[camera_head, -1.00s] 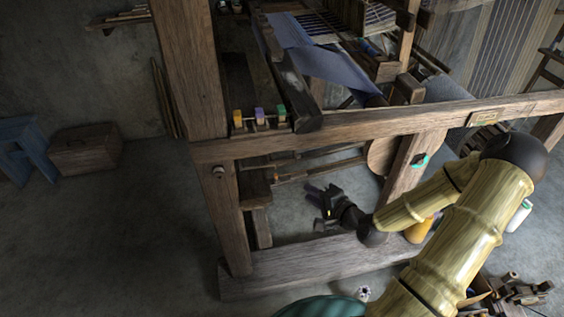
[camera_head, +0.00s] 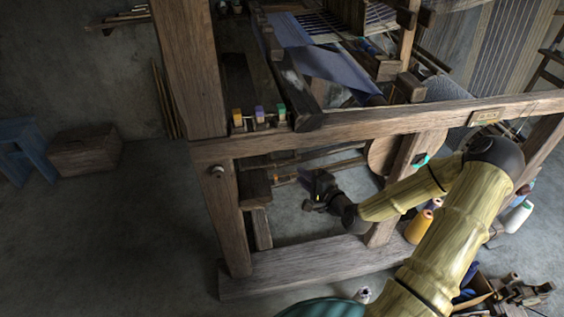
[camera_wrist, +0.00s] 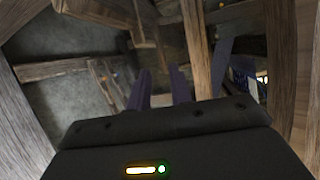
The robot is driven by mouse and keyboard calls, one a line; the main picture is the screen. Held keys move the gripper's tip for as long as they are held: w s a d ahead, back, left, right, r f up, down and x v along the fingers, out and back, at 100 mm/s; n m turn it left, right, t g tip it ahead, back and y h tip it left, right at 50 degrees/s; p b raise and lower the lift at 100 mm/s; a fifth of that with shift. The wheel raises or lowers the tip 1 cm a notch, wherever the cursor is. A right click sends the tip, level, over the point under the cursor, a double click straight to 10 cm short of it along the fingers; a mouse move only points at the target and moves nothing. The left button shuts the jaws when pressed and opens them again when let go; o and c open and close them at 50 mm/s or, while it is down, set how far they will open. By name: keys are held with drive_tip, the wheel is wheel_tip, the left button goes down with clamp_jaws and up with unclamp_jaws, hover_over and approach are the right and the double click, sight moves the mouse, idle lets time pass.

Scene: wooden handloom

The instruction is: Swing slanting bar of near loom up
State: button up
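The near loom (camera_head: 350,125) is a dark wooden frame with a long front rail. Under the rail, thin wooden bars (camera_head: 335,165) run at a slight slant inside the frame. A thicker leaning post (camera_head: 397,180) stands to their right. I cannot tell for sure which one is the slanting bar. My gripper (camera_head: 306,180) is inside the lower frame opening, just below the thin bars; contact cannot be made out. In the wrist view its two purple fingers (camera_wrist: 160,88) are apart with nothing seen between them. A wooden bar (camera_wrist: 196,50) rises just beyond them.
The loom's left post (camera_head: 190,70) and bottom beam (camera_head: 310,265) bound the opening around my arm. Yarn cones (camera_head: 418,227) and loose wooden parts (camera_head: 510,292) lie to the right. A chest (camera_head: 85,150) stands at left, with clear floor before it.

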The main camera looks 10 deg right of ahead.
sight(282, 161)
drive_tip(key=b+x, duration=0.1)
drive_tip(key=x, duration=1)
drive_tip(key=shift+w+a, duration=0.15)
drive_tip(key=shift+w, duration=0.05)
clamp_jaws()
